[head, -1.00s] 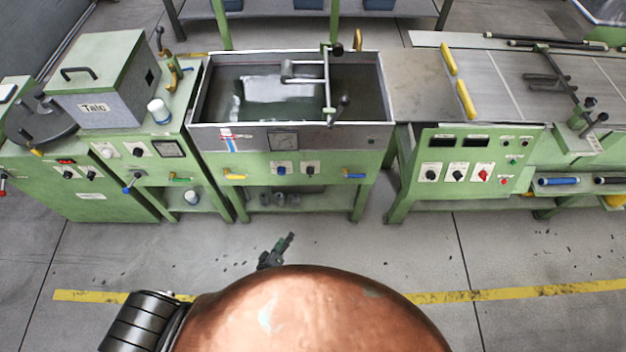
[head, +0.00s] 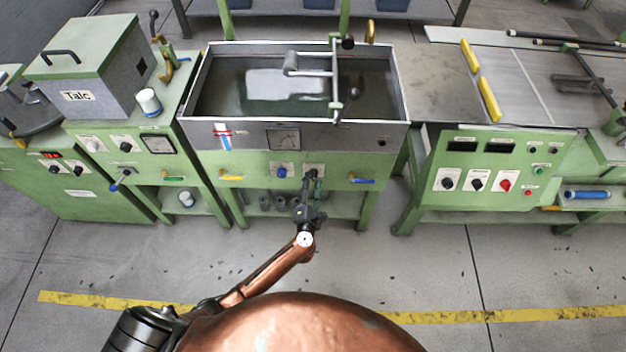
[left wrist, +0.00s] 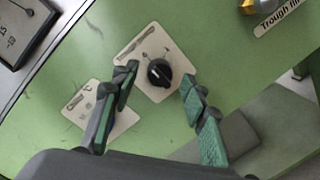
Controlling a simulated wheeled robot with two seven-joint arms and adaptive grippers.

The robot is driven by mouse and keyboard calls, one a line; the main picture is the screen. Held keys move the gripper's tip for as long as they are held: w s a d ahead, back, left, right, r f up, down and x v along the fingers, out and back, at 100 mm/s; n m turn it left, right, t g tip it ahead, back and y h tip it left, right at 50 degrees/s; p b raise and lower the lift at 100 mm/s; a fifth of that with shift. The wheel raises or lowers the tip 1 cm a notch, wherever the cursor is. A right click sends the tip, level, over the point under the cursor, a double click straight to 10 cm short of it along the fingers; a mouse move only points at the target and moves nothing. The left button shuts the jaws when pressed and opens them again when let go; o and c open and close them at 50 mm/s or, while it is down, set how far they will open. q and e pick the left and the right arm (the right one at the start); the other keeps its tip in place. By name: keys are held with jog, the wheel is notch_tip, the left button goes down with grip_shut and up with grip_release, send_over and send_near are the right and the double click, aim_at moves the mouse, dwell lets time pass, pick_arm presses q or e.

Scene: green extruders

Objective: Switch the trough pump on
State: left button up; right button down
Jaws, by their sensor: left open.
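The green trough unit (head: 240,170) holds a water-filled trough (head: 206,122). Its front has a blue knob (head: 281,171) and, to its right, a black knob on a white plate, largely behind my gripper in the head view. My left gripper (head: 312,182) is open in front of that knob. In the left wrist view, the black knob (left wrist: 159,72) shows between and ahead of the two fingertips (left wrist: 160,82), with no contact visible. The white line on it points to the upper left. The blue knob is mostly hidden behind the left finger. The plate lettering is too small to read. My right gripper is not in view.
A dial gauge (head: 284,140) is above the knobs. A yellow-handled valve (head: 231,178) and a blue-handled valve (head: 361,180) flank them. A "Trough fill" label (left wrist: 281,18) shows in the left wrist view. Other green machines stand either side; the floor in front is clear.

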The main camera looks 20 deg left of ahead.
pick_arm(q)
jog(key=shift+w+a, duration=0.15)
jog(key=shift+w, duration=0.55)
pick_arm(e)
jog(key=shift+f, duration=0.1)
pick_arm(q)
jog(key=shift+c, duration=0.6)
jog(key=c, duration=1)
jog(key=shift+a, duration=0.15)
grip_shut()
jog(key=m+p, duration=0.6)
jog(key=m, duration=0.1)
jog(key=m+p, duration=0.4)
jog(key=shift+d+g, duration=0.25)
jog(key=shift+g, duration=0.15)
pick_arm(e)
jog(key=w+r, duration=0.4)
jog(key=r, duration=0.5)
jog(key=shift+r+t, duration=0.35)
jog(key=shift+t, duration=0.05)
pick_arm(q)
jog(key=shift+m, duration=0.3)
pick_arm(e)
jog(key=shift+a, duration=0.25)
